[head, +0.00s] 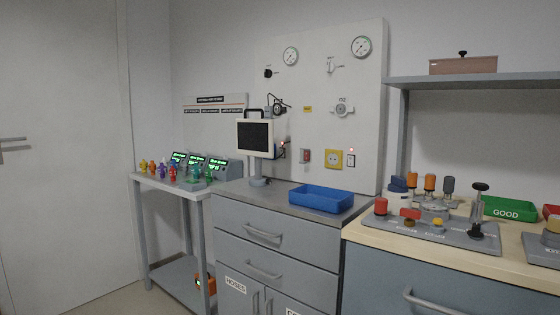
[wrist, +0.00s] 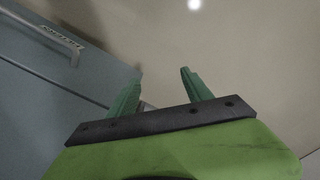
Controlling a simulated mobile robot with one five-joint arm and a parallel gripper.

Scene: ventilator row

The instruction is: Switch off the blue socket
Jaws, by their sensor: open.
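I make out no socket that is clearly blue. A yellow socket (head: 334,159) is on the white wall panel above the counter in the head view. A small switch plate (head: 350,160) is just right of it, with a red light above.
A blue tray (head: 321,198) stands on the counter below the yellow socket. A monitor (head: 256,138) stands left of it. A workbench with a control board (head: 432,230) and green bin (head: 508,209) is at right. Grey cabinet fronts (wrist: 60,85) are near my gripper.

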